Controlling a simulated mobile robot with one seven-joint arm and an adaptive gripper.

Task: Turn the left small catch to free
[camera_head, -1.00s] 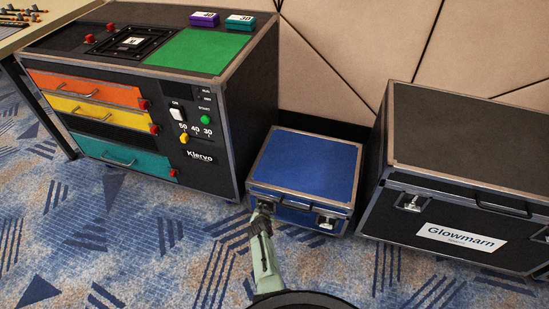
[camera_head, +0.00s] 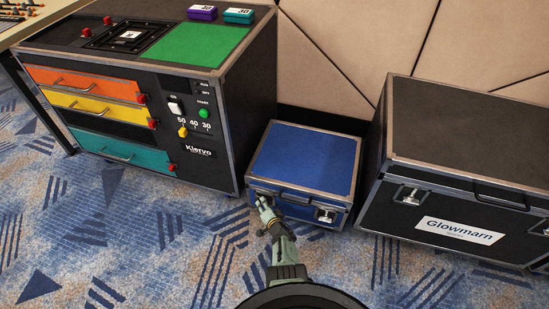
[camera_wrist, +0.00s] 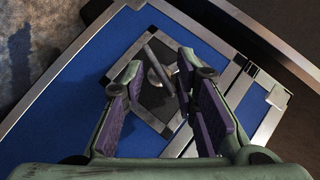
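The blue case (camera_head: 303,160) stands on the floor with silver edges, a front handle (camera_head: 297,200) and a right catch (camera_head: 325,214). My gripper (camera_head: 264,203) is at the left end of its front, hiding the left small catch in the head view. In the wrist view, the left small catch (camera_wrist: 158,72) is a grey lever on a dark plate with a silver border. My gripper (camera_wrist: 160,68) is open, its purple-padded fingers on either side of the lever. I see gaps beside the lever; contact is not clear.
A black Klervo cabinet (camera_head: 222,130) with coloured drawers stands close to the left of the blue case. A large black Glowmarn case (camera_head: 465,130) stands to the right. A padded wall (camera_head: 330,60) is behind. Patterned carpet (camera_head: 180,245) in front is clear.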

